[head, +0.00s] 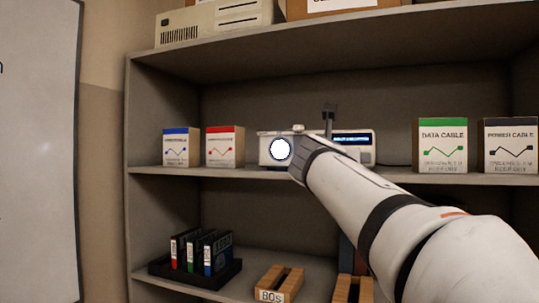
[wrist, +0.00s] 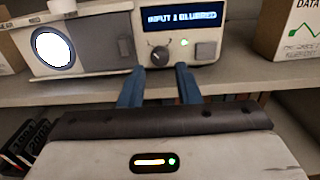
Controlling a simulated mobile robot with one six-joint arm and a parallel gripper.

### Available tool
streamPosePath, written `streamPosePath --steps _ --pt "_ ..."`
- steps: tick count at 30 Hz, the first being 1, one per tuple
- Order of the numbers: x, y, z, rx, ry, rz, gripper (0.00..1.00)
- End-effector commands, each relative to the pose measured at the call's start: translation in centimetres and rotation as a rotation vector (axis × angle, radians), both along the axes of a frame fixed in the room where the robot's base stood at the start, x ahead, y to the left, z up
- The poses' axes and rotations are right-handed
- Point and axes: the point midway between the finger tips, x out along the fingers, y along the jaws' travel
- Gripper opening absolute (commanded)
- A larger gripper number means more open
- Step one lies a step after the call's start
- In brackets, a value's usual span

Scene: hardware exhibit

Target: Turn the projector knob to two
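The projector (head: 266,150) stands on the middle shelf, with a bright round lens at its left. In the wrist view the projector (wrist: 95,32) shows a blue-lit display (wrist: 182,19) whose text seems to read "INPUT 1 BLURRED". Below the display is a small dark round knob (wrist: 159,55); I cannot tell its setting. A green light and a square grey button are right of it. My gripper (wrist: 159,68) is open, its two blue fingers apart, just short of the knob, which appears between the tips. Contact is not evident. In the head view my arm hides the fingers and knob.
Red and blue boxes (head: 222,147) stand left of the projector; a green data cable box (head: 442,146) and a power cable box (head: 510,146) stand right. The shelf edge (head: 215,171) runs beneath. Binders (head: 205,253) and wooden holders are on the lower shelf.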

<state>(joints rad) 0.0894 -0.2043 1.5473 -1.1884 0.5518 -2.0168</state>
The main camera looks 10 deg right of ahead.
Motion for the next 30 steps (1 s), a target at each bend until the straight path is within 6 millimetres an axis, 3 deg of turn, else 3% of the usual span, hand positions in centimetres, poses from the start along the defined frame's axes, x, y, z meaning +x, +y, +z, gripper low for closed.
streamPosePath --steps 6,17,28,30 --pt "2.4 -1.7 0.1 0.001 0.0 -0.002 0.3" --pt "3.0 -2.0 0.0 0.003 -0.001 0.002 0.3" --pt "3.0 -1.9 0.0 0.004 -0.001 0.002 0.01" --pt "3.0 -1.9 0.0 0.004 -0.001 0.002 0.0"
